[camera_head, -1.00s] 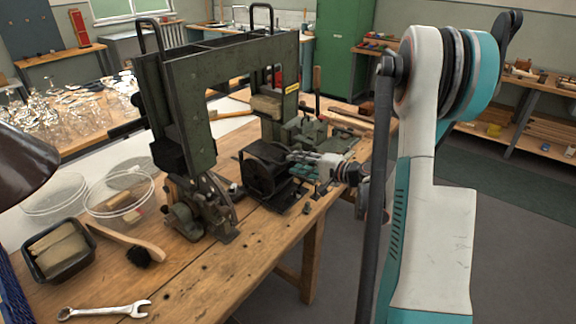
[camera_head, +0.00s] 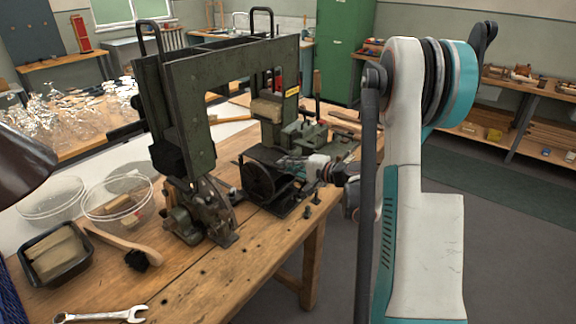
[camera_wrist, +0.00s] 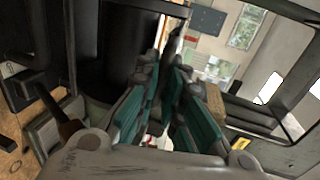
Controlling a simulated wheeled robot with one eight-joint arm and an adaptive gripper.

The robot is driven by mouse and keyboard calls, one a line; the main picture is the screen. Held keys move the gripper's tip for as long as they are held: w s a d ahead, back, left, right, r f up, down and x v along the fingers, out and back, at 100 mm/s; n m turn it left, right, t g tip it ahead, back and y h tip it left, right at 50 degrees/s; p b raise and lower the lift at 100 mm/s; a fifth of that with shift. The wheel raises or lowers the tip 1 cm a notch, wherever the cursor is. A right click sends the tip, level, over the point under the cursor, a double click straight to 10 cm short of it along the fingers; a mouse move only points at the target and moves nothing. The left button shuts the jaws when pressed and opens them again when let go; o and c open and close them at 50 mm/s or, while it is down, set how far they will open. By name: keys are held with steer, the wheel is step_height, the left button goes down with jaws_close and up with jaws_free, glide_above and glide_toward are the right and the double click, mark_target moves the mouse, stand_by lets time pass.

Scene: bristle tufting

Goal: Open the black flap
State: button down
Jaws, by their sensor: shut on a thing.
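The black flap (camera_head: 258,181) is a dark part low on the green metal machine, at the inner side of the frame on the bench. My gripper (camera_head: 287,166) reaches in from the right with its fingertips at the flap's right side. In the wrist view my gripper (camera_wrist: 174,55) has its two teal-padded fingers close together at the tips, with a thin dark edge between them. The gripper looks closed on that edge, which seems to be part of the flap. The fingers and the machine hide the exact contact. How far the flap stands open is hard to tell.
The tall green machine frame (camera_head: 232,68) rises close beside the gripper. A wrench (camera_head: 100,315), a brush (camera_head: 125,245), a black tray (camera_head: 55,255) and clear dishes (camera_head: 118,200) lie at the bench's left. The floor right of the bench is clear.

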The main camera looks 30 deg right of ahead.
mark_target(275, 159)
steer(key=shift+r, duration=0.15)
step_height(275, 159, up, 3)
steer(key=g+h+p, duration=0.1)
steer(key=g+p, duration=0.2)
steer(key=p, duration=0.1)
steer(key=shift+w+a, duration=0.1)
steer(key=shift+r+p, duration=0.15)
steer(key=shift+p, duration=0.45)
steer(key=w+a+r+g+h+p, duration=0.2)
steer(key=w+a+r+g+p, duration=0.1)
steer(key=w+r+g+p, duration=0.4)
steer(key=shift+w+r+h+p, duration=0.3)
steer(key=shift+w+r+p, duration=0.7)
steer(key=shift+r+p, duration=1.25)
steer(key=shift+f, duration=0.25)
